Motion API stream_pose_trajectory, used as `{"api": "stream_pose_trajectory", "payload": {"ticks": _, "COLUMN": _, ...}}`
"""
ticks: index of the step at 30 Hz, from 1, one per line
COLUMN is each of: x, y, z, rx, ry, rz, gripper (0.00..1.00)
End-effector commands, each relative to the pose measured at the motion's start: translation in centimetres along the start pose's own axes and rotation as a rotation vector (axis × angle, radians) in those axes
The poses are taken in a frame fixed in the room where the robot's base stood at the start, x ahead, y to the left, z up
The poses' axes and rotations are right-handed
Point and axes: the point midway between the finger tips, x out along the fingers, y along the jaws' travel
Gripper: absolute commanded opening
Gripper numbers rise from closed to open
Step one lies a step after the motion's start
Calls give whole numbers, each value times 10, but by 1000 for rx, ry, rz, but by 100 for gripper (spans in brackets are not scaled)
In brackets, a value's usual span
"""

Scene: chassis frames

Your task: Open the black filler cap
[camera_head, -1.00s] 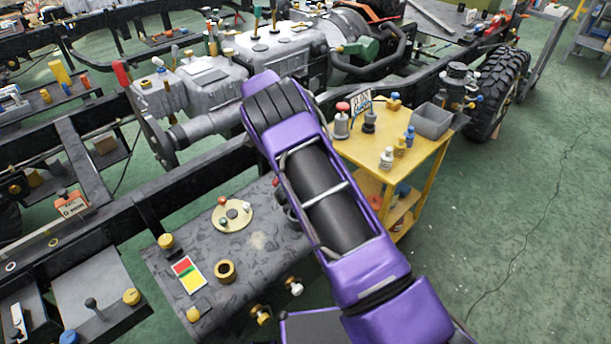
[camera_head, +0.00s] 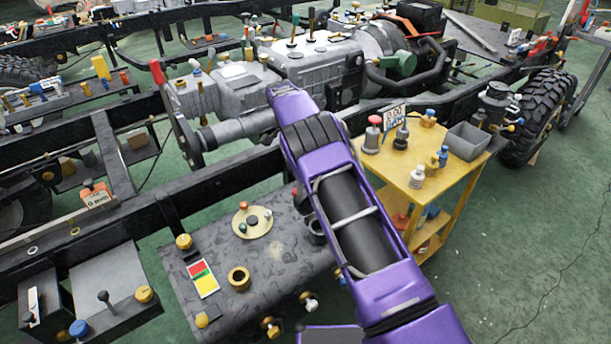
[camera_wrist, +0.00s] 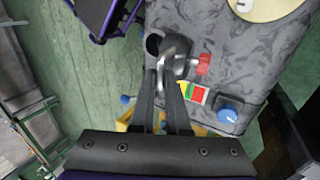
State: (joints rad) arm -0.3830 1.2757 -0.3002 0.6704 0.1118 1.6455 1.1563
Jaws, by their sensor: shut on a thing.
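The grey mottled tank (camera_head: 275,295) lies at the lower middle of the head view, and its top (camera_wrist: 250,65) also shows in the wrist view. A dark round piece, which looks like the black filler cap (camera_wrist: 153,43), sits near the tank's edge with a grey metal loop beside it. In the head view a dark round fitting (camera_head: 316,231) shows beside my arm, partly covered. My gripper (camera_wrist: 164,74) has its two long dark fingers close around the grey loop. In the head view my arm hides the gripper. I cannot tell whether the cap is raised or turned.
A red fitting (camera_wrist: 203,64) and a blue knob (camera_wrist: 228,112) stand close to the fingers. A yellow cart (camera_head: 440,195) with small parts stands right of my arm. The black chassis rail (camera_head: 215,185) runs behind the tank. Green floor is free at right.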

Motion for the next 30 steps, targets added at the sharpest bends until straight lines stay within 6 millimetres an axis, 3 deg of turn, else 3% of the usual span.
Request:
{"api": "stream_pose_trajectory", "payload": {"ticks": 3, "x": 7, "y": -1, "z": 3, "rx": -4, "ry": -9, "rz": 10, "gripper": 0}}
{"api": "stream_pose_trajectory", "payload": {"ticks": 4, "x": 8, "y": -1, "z": 3, "rx": -4, "ry": -9, "rz": 10, "gripper": 17}}
{"api": "stream_pose_trajectory", "payload": {"ticks": 9, "x": 5, "y": -1, "z": 2, "rx": -3, "ry": -6, "rz": 7, "gripper": 44}}
{"api": "stream_pose_trajectory", "payload": {"ticks": 20, "x": -4, "y": 2, "z": 1, "rx": -1, "ry": -2, "rz": 2, "gripper": 44}}
{"api": "stream_pose_trajectory", "payload": {"ticks": 30, "x": -59, "y": 30, "z": 1, "rx": -1, "ry": -2, "rz": 1, "gripper": 44}}
